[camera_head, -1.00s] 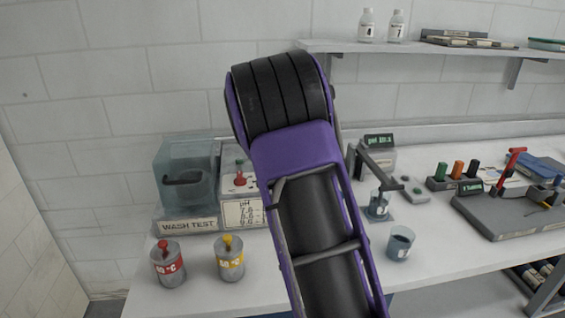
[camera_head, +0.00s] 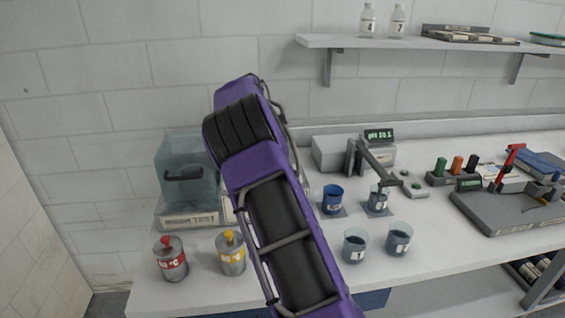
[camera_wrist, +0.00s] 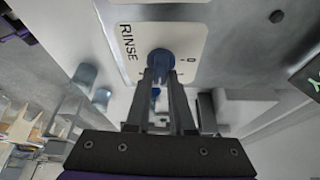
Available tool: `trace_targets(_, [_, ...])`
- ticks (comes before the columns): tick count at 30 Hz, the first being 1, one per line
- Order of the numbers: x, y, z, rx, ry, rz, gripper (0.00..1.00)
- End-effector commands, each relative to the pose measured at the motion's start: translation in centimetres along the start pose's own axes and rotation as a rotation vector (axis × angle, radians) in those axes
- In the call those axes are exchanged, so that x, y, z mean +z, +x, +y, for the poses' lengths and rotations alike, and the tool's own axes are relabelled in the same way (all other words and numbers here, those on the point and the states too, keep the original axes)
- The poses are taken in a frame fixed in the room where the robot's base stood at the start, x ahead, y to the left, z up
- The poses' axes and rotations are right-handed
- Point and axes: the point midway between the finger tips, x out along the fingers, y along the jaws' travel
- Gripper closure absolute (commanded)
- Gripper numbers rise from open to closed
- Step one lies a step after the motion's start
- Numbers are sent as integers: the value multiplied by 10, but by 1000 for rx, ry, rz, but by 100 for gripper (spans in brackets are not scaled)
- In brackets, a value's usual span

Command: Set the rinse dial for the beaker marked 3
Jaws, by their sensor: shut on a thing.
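The blue rinse dial (camera_wrist: 160,64) shows in the wrist view on a white panel (camera_wrist: 190,35) marked RINSE. My gripper (camera_wrist: 160,74) is shut on the dial, its two dark fingers at the dial's sides. Its pointer setting is too small to read, with most of the scale hidden. In the head view the arm hides my gripper and the dial. A blue beaker (camera_head: 332,201) and a grey-blue beaker (camera_head: 378,200) stand by the pH meter. Two more beakers, a left one (camera_head: 355,246) and a right one (camera_head: 398,240), stand in front. Their marks are too small to read surely.
The wash test unit (camera_head: 186,180) stands at the left, partly behind my arm. A red-knobbed can (camera_head: 171,262) and a yellow-knobbed can (camera_head: 231,256) stand before it. The pH display (camera_head: 379,135) is lit green.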

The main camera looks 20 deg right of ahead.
Motion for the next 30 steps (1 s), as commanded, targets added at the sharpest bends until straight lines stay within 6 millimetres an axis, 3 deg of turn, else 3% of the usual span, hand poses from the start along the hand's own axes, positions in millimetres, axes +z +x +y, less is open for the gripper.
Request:
trace_targets(15, [0,0,-2,176,426,-2,100])
trace_targets(30, [0,0,-1,260,626,-2,100])
